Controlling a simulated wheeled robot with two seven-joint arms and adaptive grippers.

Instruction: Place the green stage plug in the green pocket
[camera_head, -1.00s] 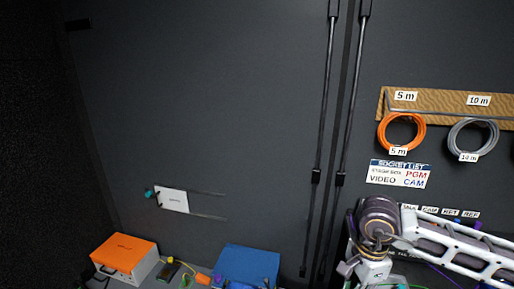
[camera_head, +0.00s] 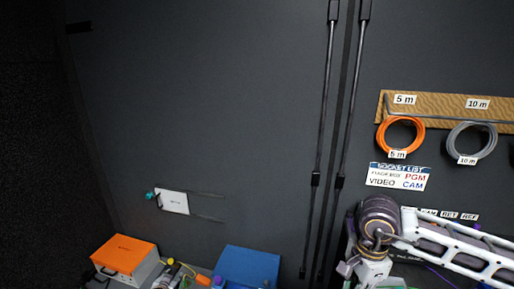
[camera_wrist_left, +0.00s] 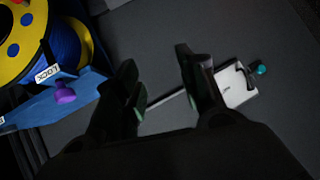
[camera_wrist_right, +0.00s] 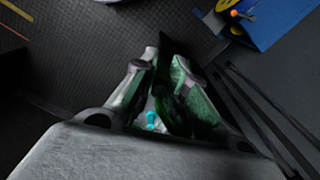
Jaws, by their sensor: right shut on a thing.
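My left gripper (camera_wrist_left: 158,75) is open and empty in the left wrist view. My right gripper (camera_wrist_right: 168,55) is shut on a dark object (camera_wrist_right: 166,46) in the right wrist view. The object is in deep shade between the fingers, so I cannot tell whether it is the green stage plug. The inner faces of the fingers look green. I cannot make out the green pocket in any view. Small coloured parts lie at the bottom edge of the head view, too small and cut off to identify.
An orange-topped box (camera_head: 124,254) and a blue box (camera_head: 247,265) stand low on the left. A white card (camera_head: 174,201) hangs on the wall. Orange (camera_head: 400,133) and grey (camera_head: 472,141) cable coils hang at right. A blue-yellow reel (camera_wrist_left: 25,45) shows in the left wrist view.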

